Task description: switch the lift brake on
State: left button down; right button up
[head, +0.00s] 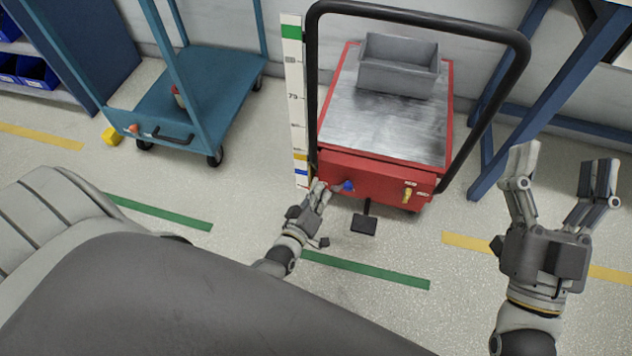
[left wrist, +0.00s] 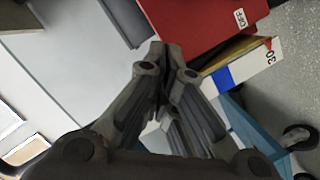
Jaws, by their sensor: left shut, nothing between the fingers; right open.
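The red lift cart (head: 385,170) stands at the centre with a metal top and a black push handle. Its front panel carries a blue knob (head: 348,186) on the left and a yellow lever (head: 407,194) between small white labels on the right. A black pedal (head: 363,224) sticks out below. My left gripper (head: 320,187) is shut and empty at the panel's left end, just left of the blue knob; contact cannot be told. In the left wrist view its fingers (left wrist: 172,55) are together near the red body (left wrist: 195,25), which bears an OFF label. My right gripper (head: 557,165) is open, right of the cart.
A grey bin (head: 398,66) sits on the lift top. A height scale (head: 294,100) stands along the cart's left side. A blue trolley (head: 210,90) is at the left, a blue bench frame (head: 545,75) at the right. The floor before the cart is clear.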

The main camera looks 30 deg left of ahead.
pick_arm(q)
jog(key=shift+s+d+r+p, duration=0.1)
jog(key=shift+s+r+p, duration=0.05)
jog(key=shift+s, duration=0.5)
jog(key=shift+s+r+p, duration=0.1)
jog(key=shift+s+p, duration=0.05)
jog(key=shift+s, duration=0.5)
pick_arm(e)
jog(key=shift+w+f+g+h, duration=0.15)
jog(key=shift+w+f+g, duration=0.15)
jog(key=shift+f, duration=0.25)
jog(key=shift+w+f+g+h, duration=0.2)
jog(key=shift+f+g, duration=0.15)
jog(key=shift+f, duration=0.25)
jog(key=shift+w+f+g+h, duration=0.15)
jog(key=shift+w+f+g, duration=0.15)
jog(key=shift+f, duration=0.25)
